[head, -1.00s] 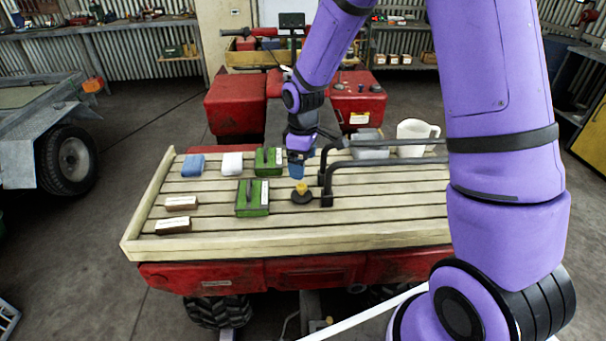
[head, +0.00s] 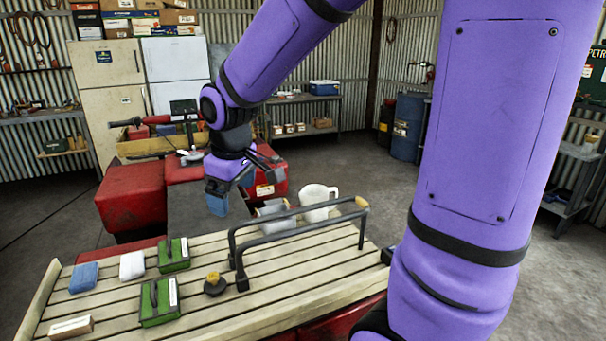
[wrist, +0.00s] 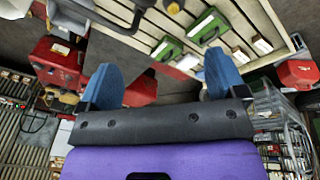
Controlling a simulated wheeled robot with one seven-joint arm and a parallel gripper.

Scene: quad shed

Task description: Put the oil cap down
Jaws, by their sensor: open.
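The oil cap (head: 214,285), black with a yellow top, sits on the slatted wooden deck (head: 250,322), beside the near foot of the black rail. My gripper (head: 217,205) is in the air well above and behind the cap, apart from it. In the wrist view my gripper (wrist: 163,76) shows its two blue fingers spread wide with nothing between them.
Two green boxes (head: 160,303), a blue block (head: 84,277), a white block (head: 132,265) and a brown box (head: 71,328) lie left of the cap. The black rail (head: 300,228) rises to its right. A white jug (head: 316,203) stands behind the rail.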

